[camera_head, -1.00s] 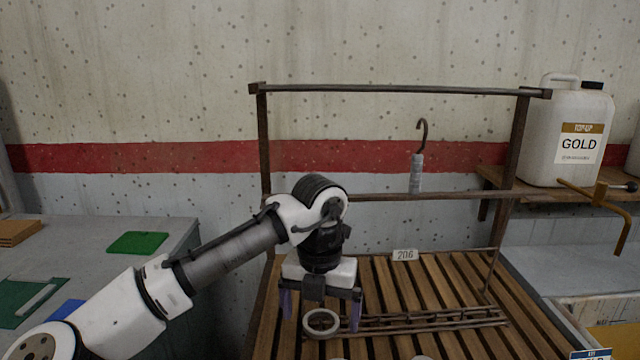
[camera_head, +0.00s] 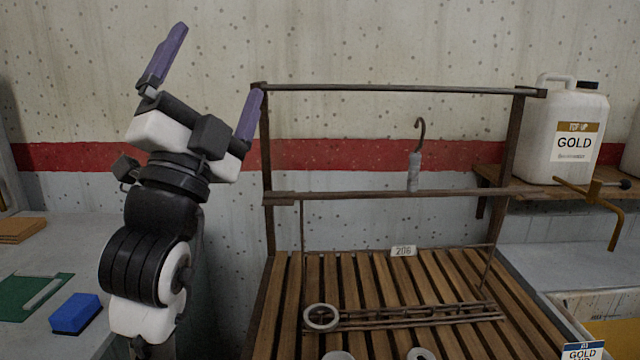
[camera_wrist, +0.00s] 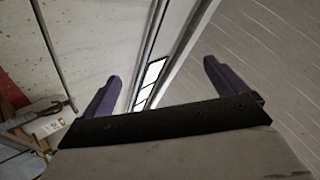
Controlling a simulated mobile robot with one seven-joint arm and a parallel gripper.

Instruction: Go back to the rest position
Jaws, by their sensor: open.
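My gripper (camera_head: 207,85) is raised at the left in the head view, its two purple fingers spread wide and pointing up. It is open and nothing is between the fingers. It stands left of the rack's upper rail (camera_head: 390,89), in front of the wall. In the wrist view my gripper (camera_wrist: 160,90) also shows open and empty, facing the upper wall and ceiling.
The slatted rack (camera_head: 345,285) holds a pale ring (camera_head: 321,317) beside metal rods. A white GOLD canister (camera_head: 568,130) is on the right shelf. A blue block (camera_head: 75,314) lies on the left table.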

